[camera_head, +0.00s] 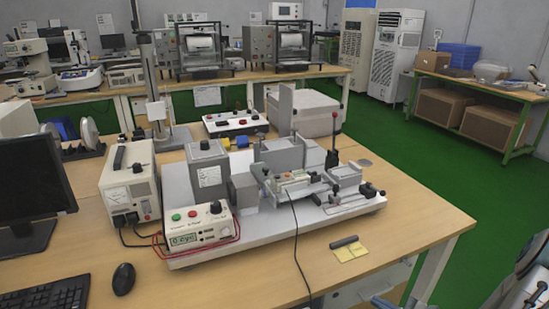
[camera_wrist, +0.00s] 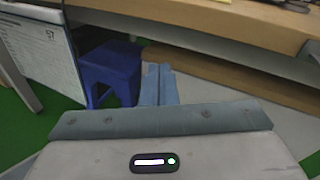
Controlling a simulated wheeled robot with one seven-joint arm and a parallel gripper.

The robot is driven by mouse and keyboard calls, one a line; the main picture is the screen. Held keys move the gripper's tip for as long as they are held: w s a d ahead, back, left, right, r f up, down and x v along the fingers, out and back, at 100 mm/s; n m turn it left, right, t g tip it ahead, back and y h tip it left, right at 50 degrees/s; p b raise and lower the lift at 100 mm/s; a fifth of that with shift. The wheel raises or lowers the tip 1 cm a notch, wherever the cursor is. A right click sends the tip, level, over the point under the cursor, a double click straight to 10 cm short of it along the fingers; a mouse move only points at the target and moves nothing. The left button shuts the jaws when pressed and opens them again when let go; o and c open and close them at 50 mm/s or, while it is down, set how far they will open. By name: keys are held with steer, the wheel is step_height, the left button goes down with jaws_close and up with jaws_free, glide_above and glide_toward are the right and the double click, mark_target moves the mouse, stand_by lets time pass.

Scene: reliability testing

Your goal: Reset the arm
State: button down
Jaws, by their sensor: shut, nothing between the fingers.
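My gripper (camera_wrist: 160,72) shows in the wrist view with its two blue-grey fingers together and nothing between them. It points at the space below a wooden table edge (camera_wrist: 215,22), apart from the things around it. In the head view, part of my arm shows at the lower right edge, to the right of the test bench table (camera_head: 415,232). I cannot clearly make out the fingers there.
A blue stool (camera_wrist: 112,68) stands left of the fingers, beside a white printed panel (camera_wrist: 42,52). A grey test machine (camera_head: 280,185), a power supply (camera_head: 130,182) and a monitor (camera_head: 32,185) stand on the table. Green floor (camera_head: 430,165) is open beyond the table's right.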

steer(key=s+a+r+n+g+h+p, duration=0.15)
steer(key=s+a+r+n+g, duration=0.25)
steer(key=a+r+n+g, duration=0.4)
steer(key=s+a+r+n+g+h+p, duration=0.1)
steer(key=s+a+r+n+g+p, duration=0.2)
steer(key=a+r+n+g, duration=0.45)
steer(key=s+r+n+t+h+p, duration=0.2)
steer(key=s+r+n+t+h, duration=0.1)
steer(key=r, duration=0.5)
steer(key=s+r+n+t+h+p, duration=0.2)
steer(key=r+n+h, duration=0.4)
steer(key=r, duration=0.3)
steer(key=shift+s+d+r+t+p, duration=0.15)
steer(key=shift+s+r+t+p, duration=0.25)
steer(key=shift+s, duration=0.8)
